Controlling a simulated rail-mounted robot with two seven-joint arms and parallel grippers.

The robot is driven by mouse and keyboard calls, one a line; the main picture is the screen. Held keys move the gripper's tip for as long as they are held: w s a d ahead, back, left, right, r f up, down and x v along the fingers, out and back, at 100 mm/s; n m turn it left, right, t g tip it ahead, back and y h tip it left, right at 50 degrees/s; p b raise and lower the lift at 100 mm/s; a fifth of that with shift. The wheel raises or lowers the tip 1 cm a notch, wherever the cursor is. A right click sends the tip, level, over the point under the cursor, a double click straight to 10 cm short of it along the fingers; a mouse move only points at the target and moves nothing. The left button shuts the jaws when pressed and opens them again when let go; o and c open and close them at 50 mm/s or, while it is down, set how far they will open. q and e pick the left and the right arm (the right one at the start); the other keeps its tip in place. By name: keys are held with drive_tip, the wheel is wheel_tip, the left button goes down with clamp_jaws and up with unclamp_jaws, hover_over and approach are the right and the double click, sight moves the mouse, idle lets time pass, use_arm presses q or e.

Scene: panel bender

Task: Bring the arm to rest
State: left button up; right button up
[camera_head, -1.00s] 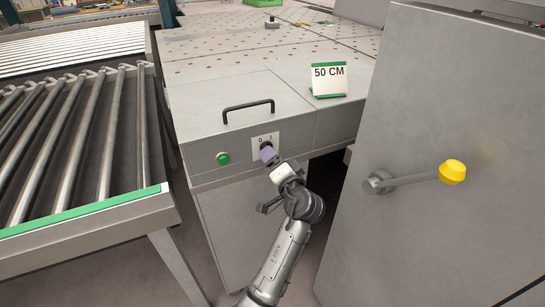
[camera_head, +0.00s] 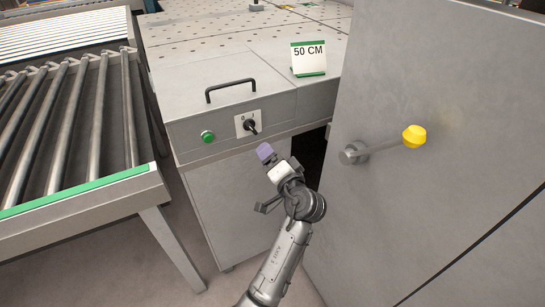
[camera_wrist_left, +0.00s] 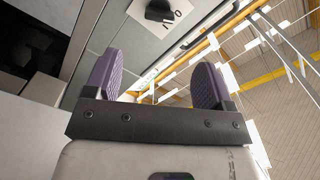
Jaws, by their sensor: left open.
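My left gripper (camera_head: 268,156) is in front of the grey machine cabinet, below and to the right of the rotary switch (camera_head: 251,126). In the left wrist view its two purple finger pads (camera_wrist_left: 158,82) stand apart with nothing between them. The black switch knob (camera_wrist_left: 160,10) shows beyond them at the top of that view, apart from the fingers, on a white plate marked 0 and I. My right gripper is in neither view.
A green button (camera_head: 207,136) and a black handle (camera_head: 231,90) sit near the switch. A "50 CM" sign (camera_head: 309,59) stands on the table. A large grey panel with a yellow-knobbed lever (camera_head: 413,136) is at right. A roller conveyor (camera_head: 75,115) is at left.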

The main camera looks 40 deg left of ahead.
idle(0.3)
use_arm(q)
drive_tip(key=s+d+f+t+h+p, duration=0.25)
drive_tip(key=s+d+f+h, duration=0.35)
drive_tip(key=s+d+h, duration=0.65)
drive_tip(key=s+a+f+m+g+h+p, duration=0.1)
drive_tip(key=s+f+m+g+h, duration=0.15)
drive_tip(key=s+f, duration=0.75)
drive_tip(key=s+a+f+m+g+h+p, duration=0.15)
drive_tip(key=s+f+g, duration=0.35)
drive_tip(key=s, duration=0.9)
wheel_tip(320, 180, up, 37)
drive_tip(key=w+d+t+p, duration=0.1)
drive_tip(key=p, duration=3.6)
drive_tip(key=shift+n+p, duration=0.3)
drive_tip(key=shift+n, duration=0.1)
